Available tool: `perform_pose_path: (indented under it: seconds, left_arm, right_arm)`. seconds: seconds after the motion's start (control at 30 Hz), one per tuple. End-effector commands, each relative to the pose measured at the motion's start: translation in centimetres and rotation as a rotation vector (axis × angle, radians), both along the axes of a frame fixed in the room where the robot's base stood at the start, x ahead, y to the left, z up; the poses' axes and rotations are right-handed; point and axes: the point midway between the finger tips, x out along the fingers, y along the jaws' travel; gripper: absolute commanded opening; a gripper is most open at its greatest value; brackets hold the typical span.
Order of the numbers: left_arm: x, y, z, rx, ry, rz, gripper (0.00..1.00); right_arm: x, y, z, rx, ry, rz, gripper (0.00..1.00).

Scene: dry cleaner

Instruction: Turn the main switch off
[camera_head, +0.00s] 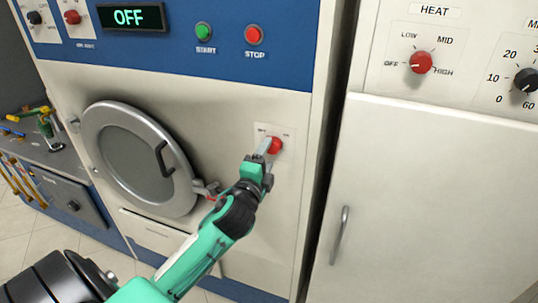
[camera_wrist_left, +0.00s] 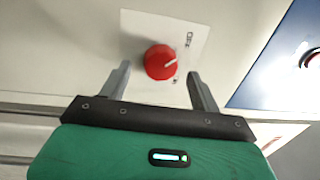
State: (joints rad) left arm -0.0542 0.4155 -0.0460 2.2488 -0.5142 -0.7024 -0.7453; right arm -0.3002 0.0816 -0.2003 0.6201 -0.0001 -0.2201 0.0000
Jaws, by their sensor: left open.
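The main switch is a red round knob (camera_head: 274,145) on a white plate low on the front of the blue and cream machine, right of its round door. My left gripper (camera_head: 265,150) is at the knob. In the left wrist view its two fingers (camera_wrist_left: 161,86) stand apart on either side of the knob, with visible gaps, so it is open. My right gripper is not in view.
The machine's display (camera_head: 130,17) reads OFF. A green START button (camera_head: 204,32) and a red STOP button (camera_head: 254,35) sit above. The round metal door (camera_head: 140,158) is shut. A cream cabinet (camera_head: 440,190) with a HEAT knob (camera_head: 421,62) stands right.

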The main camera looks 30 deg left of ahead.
Motion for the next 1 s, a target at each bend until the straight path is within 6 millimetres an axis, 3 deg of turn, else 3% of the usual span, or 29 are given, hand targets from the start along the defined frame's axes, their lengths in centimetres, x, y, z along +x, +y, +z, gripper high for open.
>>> perform_pose_path:
  seconds: [0.37,0.4,0.5,1.0]
  left_arm:
    - [-8.5,-2.0,-1.3,-0.001,0.001,0.000,0.64]
    - [-8.7,-2.1,-0.7,-0.003,0.002,0.001,0.64]
    - [-9.5,-2.3,-0.8,-0.002,0.001,0.001,0.64]
    - [-10.7,-2.5,-1.0,0.000,-0.001,0.001,0.64]
  right_arm:
    - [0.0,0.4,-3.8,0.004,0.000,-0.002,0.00]
    - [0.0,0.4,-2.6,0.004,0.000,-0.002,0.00]
    - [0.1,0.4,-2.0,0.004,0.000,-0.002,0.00]
    - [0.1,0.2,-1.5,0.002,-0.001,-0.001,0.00]
